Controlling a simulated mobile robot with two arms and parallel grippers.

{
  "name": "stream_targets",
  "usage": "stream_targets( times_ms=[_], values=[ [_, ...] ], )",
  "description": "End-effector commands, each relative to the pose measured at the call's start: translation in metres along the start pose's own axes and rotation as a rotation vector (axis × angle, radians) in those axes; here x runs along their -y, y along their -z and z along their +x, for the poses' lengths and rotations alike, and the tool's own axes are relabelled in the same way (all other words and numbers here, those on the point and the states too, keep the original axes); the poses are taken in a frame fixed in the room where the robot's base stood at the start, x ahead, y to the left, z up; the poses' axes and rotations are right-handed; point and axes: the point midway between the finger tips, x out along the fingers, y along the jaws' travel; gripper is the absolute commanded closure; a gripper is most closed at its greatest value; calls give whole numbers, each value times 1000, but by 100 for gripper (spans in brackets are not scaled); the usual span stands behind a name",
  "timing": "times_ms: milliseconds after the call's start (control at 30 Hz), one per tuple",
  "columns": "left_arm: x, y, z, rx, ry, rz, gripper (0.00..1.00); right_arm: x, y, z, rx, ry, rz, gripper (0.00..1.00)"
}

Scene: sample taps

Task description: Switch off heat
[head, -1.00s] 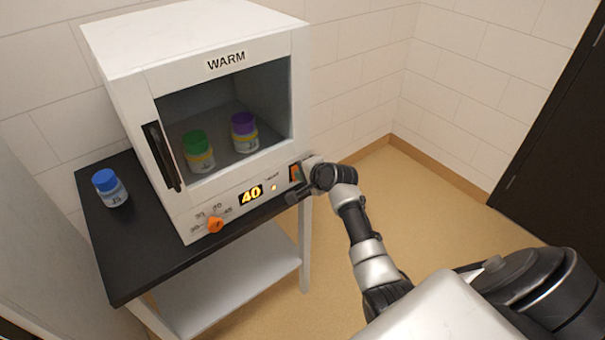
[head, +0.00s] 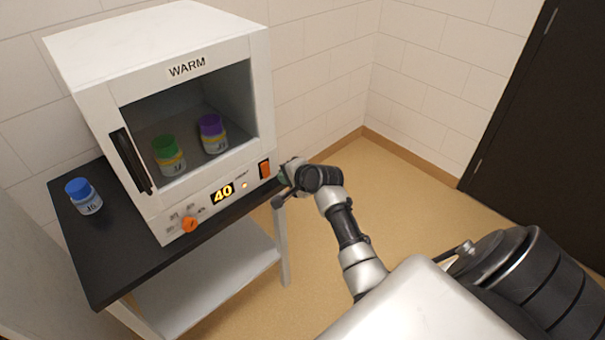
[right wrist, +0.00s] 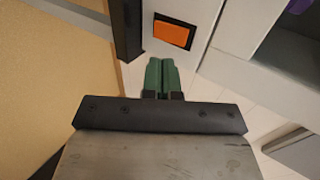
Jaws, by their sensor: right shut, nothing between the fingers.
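The white heating cabinet marked WARM (head: 95,135) stands on a black-topped table. Its front panel has an orange rocker switch (head: 265,169), a lit display reading 40 (head: 222,194), a small lit lamp (head: 244,185) and an orange dial (head: 189,225). The switch also shows in the right wrist view (right wrist: 174,34), just beyond the fingertips. My right gripper (head: 283,178) is shut and empty, close to the panel beside the switch. Its green fingers are together in the right wrist view (right wrist: 162,66), with a gap to the switch. My left gripper is out of view.
Inside the cabinet stand a green-capped jar (head: 170,157) and a purple-capped jar (head: 212,134). A blue-capped jar (head: 84,196) stands on the black table top (head: 105,264), left of the cabinet. Open floor (head: 400,190) lies to the right, up to a dark door (head: 540,130).

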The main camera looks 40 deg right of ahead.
Motion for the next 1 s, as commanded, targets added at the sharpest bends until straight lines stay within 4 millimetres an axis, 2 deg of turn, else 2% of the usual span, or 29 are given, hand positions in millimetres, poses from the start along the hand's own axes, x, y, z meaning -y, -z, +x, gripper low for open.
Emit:
stream_targets(
  times_ms=[267,400,600,800,867,933,967,1000],
  values=[
    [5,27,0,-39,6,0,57,2,0,-47,-2,0,0,100],
    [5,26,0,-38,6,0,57,3,0,-63,-1,0,0,100],
    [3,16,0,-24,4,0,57,4,0,-70,-1,0,1,100],
    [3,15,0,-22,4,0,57,4,0,-70,-1,0,1,100],
    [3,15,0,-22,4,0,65,3,0,-70,-1,-2,0,100],
    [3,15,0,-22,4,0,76,-7,-2,-64,0,-21,-16,100],
    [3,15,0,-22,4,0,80,-16,-4,-60,0,-37,-30,100],
    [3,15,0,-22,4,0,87,-33,-7,-51,2,-68,-60,100]
  ],
)
